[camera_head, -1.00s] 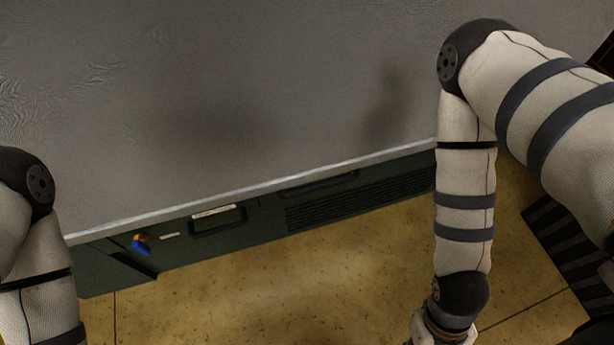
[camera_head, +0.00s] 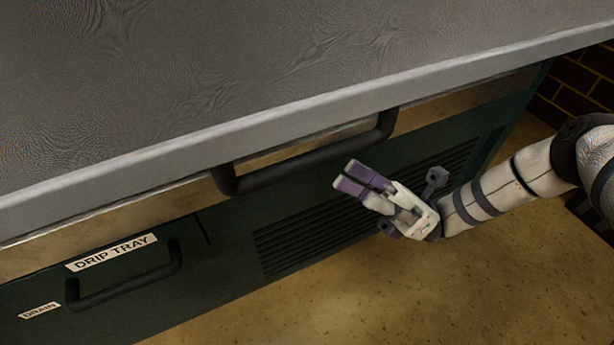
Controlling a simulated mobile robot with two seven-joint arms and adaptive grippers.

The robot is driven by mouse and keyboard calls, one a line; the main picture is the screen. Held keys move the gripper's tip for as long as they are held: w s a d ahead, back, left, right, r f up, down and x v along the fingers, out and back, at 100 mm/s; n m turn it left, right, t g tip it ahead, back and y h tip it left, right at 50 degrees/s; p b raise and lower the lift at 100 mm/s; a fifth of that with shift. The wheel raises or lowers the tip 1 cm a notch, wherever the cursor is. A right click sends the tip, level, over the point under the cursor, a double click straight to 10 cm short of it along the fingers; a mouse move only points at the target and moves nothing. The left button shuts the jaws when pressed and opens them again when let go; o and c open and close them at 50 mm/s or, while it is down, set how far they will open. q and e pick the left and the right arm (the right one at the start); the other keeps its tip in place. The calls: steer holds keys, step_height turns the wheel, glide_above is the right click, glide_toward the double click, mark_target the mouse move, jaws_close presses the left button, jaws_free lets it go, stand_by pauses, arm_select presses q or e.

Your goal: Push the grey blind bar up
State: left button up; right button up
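A dark grey bar with bent ends (camera_head: 310,165) runs along just below the front edge of the wide grey surface. It looks like the grey blind bar, though I cannot be sure. My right gripper (camera_head: 347,176) is below and to the right of the bar's middle, in front of the dark green front panel. Its two purple-tipped fingers lie close together, point up and left, and hold nothing visible. It looks apart from the bar. My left gripper is out of view.
The grey surface (camera_head: 250,60) fills the upper view. A drip tray handle (camera_head: 125,285) sticks out at lower left, beside a slotted vent (camera_head: 310,235). The yellowish floor (camera_head: 400,300) is clear. A brick wall (camera_head: 580,85) stands at right.

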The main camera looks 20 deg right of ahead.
mark_target(315, 167)
steer(key=p+x, duration=0.1)
steer(key=x, duration=1.1)
steer(key=shift+s+r+p, duration=0.1)
steer(key=shift+s+p, duration=0.15)
steer(key=shift+p, duration=0.15)
jaws_close()
